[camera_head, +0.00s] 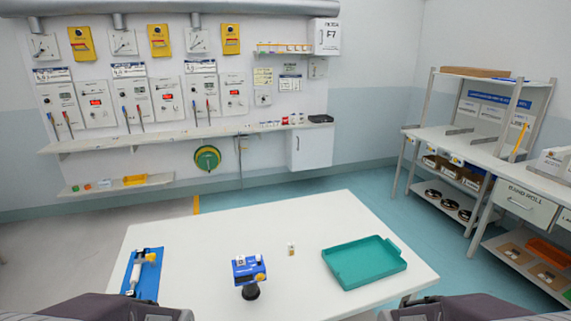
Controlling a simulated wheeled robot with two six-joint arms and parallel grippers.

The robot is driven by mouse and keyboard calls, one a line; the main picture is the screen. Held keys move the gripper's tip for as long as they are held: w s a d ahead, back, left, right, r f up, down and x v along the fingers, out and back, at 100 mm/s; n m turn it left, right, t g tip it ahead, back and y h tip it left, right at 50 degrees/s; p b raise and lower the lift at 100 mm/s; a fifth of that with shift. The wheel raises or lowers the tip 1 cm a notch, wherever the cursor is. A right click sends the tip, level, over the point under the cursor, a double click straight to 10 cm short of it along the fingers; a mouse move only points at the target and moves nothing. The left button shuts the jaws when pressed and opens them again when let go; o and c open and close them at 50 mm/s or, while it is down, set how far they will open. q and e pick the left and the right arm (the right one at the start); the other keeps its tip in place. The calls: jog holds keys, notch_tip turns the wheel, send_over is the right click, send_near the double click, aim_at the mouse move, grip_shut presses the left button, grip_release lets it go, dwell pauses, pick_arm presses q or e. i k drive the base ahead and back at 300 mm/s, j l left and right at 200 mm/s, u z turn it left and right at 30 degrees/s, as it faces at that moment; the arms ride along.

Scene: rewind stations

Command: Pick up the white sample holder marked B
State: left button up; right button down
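A small white piece with a yellowish-brown patch (291,249) stands alone near the middle of the white table (310,220). A blue fixture (249,268) on a dark round foot is left of it, with a small white piece (240,261) on its top and a yellow knob at its right. I cannot read a letter B on either white piece, so I cannot tell which is the sample holder. Parts of my two arms show at the bottom left and bottom right corners.
A teal tray (365,262), which looks empty, lies at the table's right. A blue stand with a white roller (143,272) lies at the left. The table between them is mostly clear. A wall bench (190,135) and a shelved workbench (465,145) stand beyond.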

aim_at(240, 261)
jog(key=i+j, duration=0.1)
jog(key=j, duration=1.35)
jog(key=i+j, duration=0.15)
jog(key=j, duration=0.55)
jog(key=i+j, duration=0.1)
jog(key=j, duration=0.65)
jog(key=u, duration=0.05)
